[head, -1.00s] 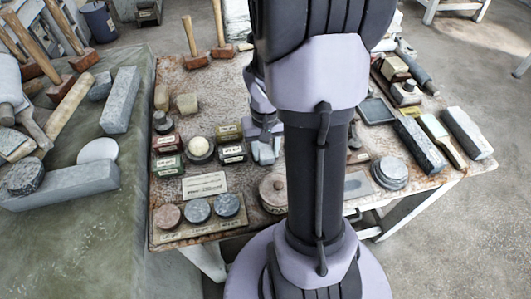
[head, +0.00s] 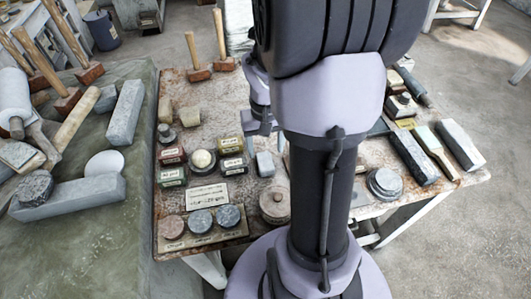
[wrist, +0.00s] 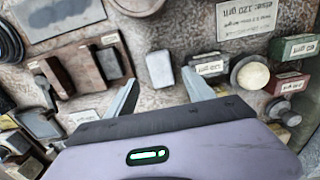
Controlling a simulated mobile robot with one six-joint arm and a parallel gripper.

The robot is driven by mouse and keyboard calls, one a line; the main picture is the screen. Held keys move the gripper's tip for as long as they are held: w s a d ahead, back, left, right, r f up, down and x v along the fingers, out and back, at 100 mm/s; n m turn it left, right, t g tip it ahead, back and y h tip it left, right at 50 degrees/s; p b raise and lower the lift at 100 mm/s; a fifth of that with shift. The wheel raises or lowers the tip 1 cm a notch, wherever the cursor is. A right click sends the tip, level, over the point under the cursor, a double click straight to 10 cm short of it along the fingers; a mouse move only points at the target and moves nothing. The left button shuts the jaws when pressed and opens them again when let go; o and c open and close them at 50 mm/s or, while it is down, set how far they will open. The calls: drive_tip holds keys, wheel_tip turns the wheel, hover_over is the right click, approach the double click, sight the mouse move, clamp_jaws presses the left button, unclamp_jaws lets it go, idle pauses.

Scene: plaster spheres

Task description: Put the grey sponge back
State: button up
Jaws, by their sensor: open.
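The grey sponge (head: 265,164) appears to be the small pale grey block standing on the worn table, right of the labelled grit boxes. In the wrist view the sponge (wrist: 160,69) lies between and beyond my fingertips, with gaps on both sides. My gripper (head: 262,128) is open and empty, over the table behind the sponge in the head view. Its two fingers (wrist: 160,80) also show in the wrist view, spread apart. My arm hides part of the table's middle.
Labelled grit boxes (head: 232,144) and a pale sphere on a dark stand (head: 203,160) are close left of the sponge. A round lidded pot (head: 274,204) stands in front.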

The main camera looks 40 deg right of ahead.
sight(265, 162)
drive_tip(key=a+r+n+t+p, duration=0.1)
drive_tip(key=a+r+t, duration=0.2)
drive_tip(key=a+r, duration=1.05)
drive_tip(key=s+a+r+t+y, duration=0.1)
drive_tip(key=s+a+r, duration=0.1)
drive_tip(key=a, duration=0.3)
drive_tip(key=s+a+r+n+t, duration=0.1)
drive_tip(key=s+a+r+t, duration=0.1)
drive_tip(key=s+a+r, duration=0.1)
drive_tip(key=shift+s+a+y, duration=0.4)
drive_tip(key=shift+s+a, duration=0.4)
drive_tip(key=shift+a, duration=0.35)
drive_tip(key=shift+r, duration=0.1)
